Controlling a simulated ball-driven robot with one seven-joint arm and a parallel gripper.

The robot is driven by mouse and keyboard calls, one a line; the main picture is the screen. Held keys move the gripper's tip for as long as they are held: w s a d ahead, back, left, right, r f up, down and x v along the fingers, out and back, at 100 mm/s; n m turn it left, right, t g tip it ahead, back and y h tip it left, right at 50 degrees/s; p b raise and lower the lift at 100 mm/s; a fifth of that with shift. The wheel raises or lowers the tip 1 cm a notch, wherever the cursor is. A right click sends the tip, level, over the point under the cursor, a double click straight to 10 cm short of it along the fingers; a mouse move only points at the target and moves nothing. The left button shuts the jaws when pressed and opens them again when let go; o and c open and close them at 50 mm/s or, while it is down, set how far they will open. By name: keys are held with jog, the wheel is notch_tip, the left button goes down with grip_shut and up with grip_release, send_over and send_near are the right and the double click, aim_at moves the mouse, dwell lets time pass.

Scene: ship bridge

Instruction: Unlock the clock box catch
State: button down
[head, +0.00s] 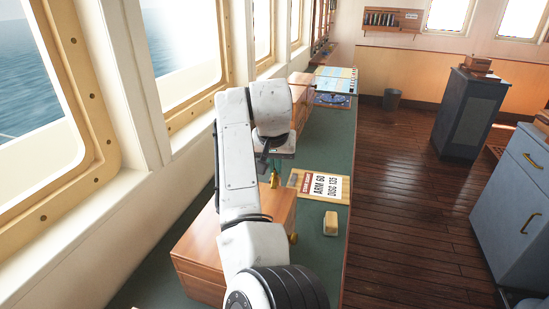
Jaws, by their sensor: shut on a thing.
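A wooden box (196,248) stands on the green counter, partly covered by my arm; I take it for the clock box. A small brass fitting (293,238) shows at its right side, possibly the catch; whether it is locked cannot be told. My gripper (264,164) is beyond the box's far edge, partly hidden by my own arm. Its jaws are shut, seemingly on a small brass piece (275,180) just below it. The jaws' contact is too small to see clearly.
A card marked "ARM 60 DISC 135" (320,187) lies on the counter (318,265), with a pale block (330,223) nearer me. Another wooden box (302,92) and a chart (337,78) are farther back. Windows line the left; blue cabinets (520,195) stand right across open floor.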

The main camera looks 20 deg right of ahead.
jog(key=n+p, duration=0.1)
jog(key=n+y+p, duration=0.1)
jog(key=n+p, duration=0.2)
jog(key=shift+d+r+n+y+p, duration=0.2)
jog(key=shift+r+n+y+p, duration=0.1)
jog(key=shift+y, duration=0.1)
jog(key=n+y+p, duration=0.1)
jog(key=n, duration=0.1)
jog(key=n+p, duration=0.2)
jog(key=shift+d+f+n+y, duration=0.1)
jog(key=shift+n+y, duration=0.2)
jog(key=shift+y, duration=0.1)
jog(key=n+p, duration=0.1)
jog(key=n, duration=0.1)
jog(key=shift+f+n+y, duration=0.1)
jog(key=shift+n+y, duration=0.2)
jog(key=shift+y, duration=0.1)
jog(key=shift+w+n+g+y, duration=0.1)
jog(key=shift+n+g+y, duration=0.45)
jog(key=shift+n, duration=1.25)
jog(key=c, duration=1.3)
grip_release()
